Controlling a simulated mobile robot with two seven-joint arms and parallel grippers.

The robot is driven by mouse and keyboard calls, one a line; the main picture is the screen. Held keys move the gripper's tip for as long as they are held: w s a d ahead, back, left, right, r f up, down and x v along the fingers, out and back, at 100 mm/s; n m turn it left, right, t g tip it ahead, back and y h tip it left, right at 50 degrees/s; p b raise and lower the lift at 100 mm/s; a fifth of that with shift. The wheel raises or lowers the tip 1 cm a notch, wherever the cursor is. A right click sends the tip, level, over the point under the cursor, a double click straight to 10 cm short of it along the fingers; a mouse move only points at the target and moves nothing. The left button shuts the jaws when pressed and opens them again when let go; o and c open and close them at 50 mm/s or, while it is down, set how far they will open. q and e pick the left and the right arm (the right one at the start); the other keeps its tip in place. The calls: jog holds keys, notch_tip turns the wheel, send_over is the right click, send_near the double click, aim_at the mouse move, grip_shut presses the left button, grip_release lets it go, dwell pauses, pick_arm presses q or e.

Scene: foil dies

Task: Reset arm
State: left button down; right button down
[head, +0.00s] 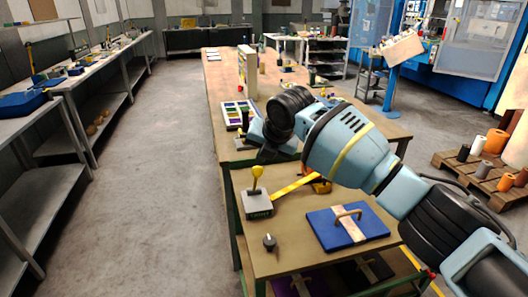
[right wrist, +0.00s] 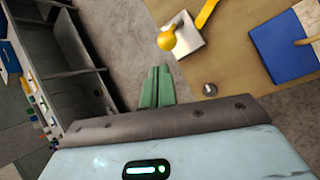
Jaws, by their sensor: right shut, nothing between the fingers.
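My right arm reaches in from the right of the head view and bends over the near workbench (head: 290,225). Its hand hangs above the bench's left part, and the fingers are hard to make out there. In the right wrist view my right gripper (right wrist: 157,88) shows its two green fingers closed together, with nothing between them. They point past the bench edge, with the floor behind them. My left gripper is in neither view.
On the bench are a grey box with a yellow ball-topped lever (head: 257,202), a blue plate with a handle (head: 322,230) and a small dark knob (head: 269,242). A tray of coloured pieces (head: 230,117) lies farther back. The left aisle floor is clear.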

jog(key=s+d+f+m+g+y, duration=0.25)
jog(key=s+f+m, duration=1.05)
jog(key=s+f, duration=0.85)
jog(key=s+d+f+m+g+h, duration=0.1)
jog(key=s+d+f+m+h, duration=0.25)
jog(key=s+d+m, duration=0.8)
jog(key=s+d+f+m+h, duration=0.2)
jog(key=s+d+f+m, duration=0.45)
jog(key=s+d, duration=0.75)
jog(key=w+a+f+m+t+y, duration=0.1)
jog(key=w+a+f+t, duration=0.2)
jog(key=f+t, duration=0.4)
jog(key=shift+w+a+f+m, duration=0.2)
jog(key=shift+w+f+m, duration=0.1)
jog(key=shift+w+f, duration=0.55)
